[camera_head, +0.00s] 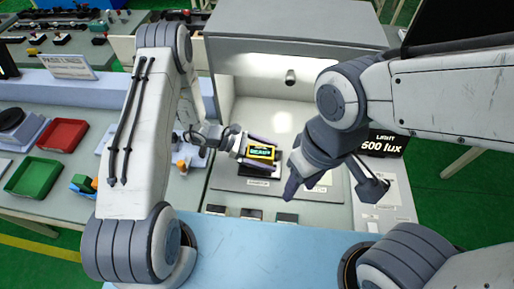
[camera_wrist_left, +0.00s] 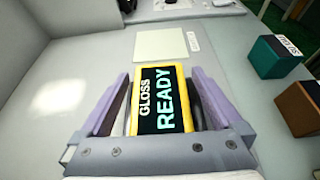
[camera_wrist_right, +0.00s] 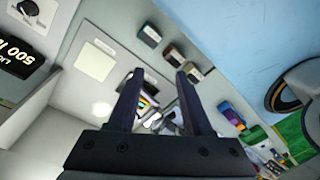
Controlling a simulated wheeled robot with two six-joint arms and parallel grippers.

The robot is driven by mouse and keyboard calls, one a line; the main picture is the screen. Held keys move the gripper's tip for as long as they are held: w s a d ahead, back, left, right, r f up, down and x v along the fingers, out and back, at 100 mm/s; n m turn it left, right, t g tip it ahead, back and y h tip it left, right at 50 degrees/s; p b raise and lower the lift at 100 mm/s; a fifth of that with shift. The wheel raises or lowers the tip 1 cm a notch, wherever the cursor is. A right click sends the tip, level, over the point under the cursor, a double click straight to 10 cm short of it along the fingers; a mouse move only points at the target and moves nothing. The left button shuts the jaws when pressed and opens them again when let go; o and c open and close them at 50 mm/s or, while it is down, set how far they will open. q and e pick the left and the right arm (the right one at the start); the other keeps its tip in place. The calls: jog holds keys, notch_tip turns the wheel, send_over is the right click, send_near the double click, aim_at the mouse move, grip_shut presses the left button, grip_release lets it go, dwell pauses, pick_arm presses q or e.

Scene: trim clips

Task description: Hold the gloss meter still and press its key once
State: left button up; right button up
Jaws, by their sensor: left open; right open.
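The gloss meter (camera_head: 262,152) is a yellow-edged block with a black screen, at the front of the light booth. In the left wrist view its screen (camera_wrist_left: 163,100) reads "GLOSS READY". My left gripper (camera_head: 258,149) is open, with one purple-grey finger on each side of the meter; small gaps show between the fingers and its sides. My right gripper (camera_head: 292,180) is open and empty, to the right of the meter and apart from it. In the right wrist view, the meter shows partly between the right fingers (camera_wrist_right: 160,90). I cannot make out the key.
A pale square plate (camera_wrist_left: 158,45) lies on the booth floor beyond the meter. Several small dark blocks, one teal (camera_wrist_left: 275,57), line the booth's front edge. A "LIGHT 500 lux" display (camera_head: 385,144) stands at the right. Red (camera_head: 63,134) and green trays lie far left.

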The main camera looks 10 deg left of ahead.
pick_arm(q)
jog(key=shift+d+f, duration=0.1)
jog(key=shift+d, duration=0.15)
jog(key=c, duration=1.5)
grip_shut()
pick_arm(e)
jog(key=shift+c, duration=1.2)
grip_shut()
